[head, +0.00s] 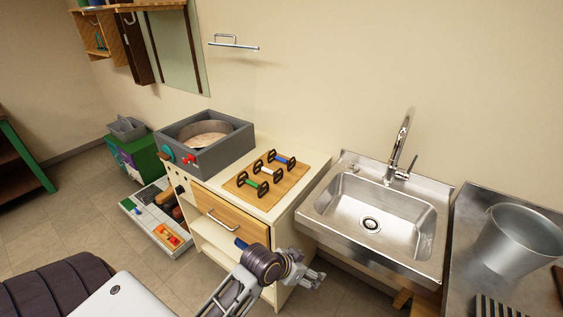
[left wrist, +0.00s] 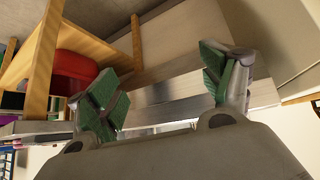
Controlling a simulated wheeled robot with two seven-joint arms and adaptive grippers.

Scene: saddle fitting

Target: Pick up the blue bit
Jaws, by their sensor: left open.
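A wooden board (head: 248,184) with several dark upright holders lies on the white cabinet top. A blue bit (head: 282,159) sits across holders at the board's far right. A green bit (head: 252,184) sits across holders nearer the front. My left gripper (head: 316,277) is in front of the cabinet, below its top and well apart from the board. In the left wrist view my left gripper (left wrist: 170,82) is open, its green-padded fingers wide apart with nothing between them. The bits are not recognizable in that view. My right gripper is not in view.
A grey box (head: 229,142) with a round pan stands left of the board. A steel sink (head: 345,212) with a tap adjoins the cabinet on the right. A drawer (head: 232,212) with a handle is below the board. A metal bucket (head: 522,238) stands at the far right.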

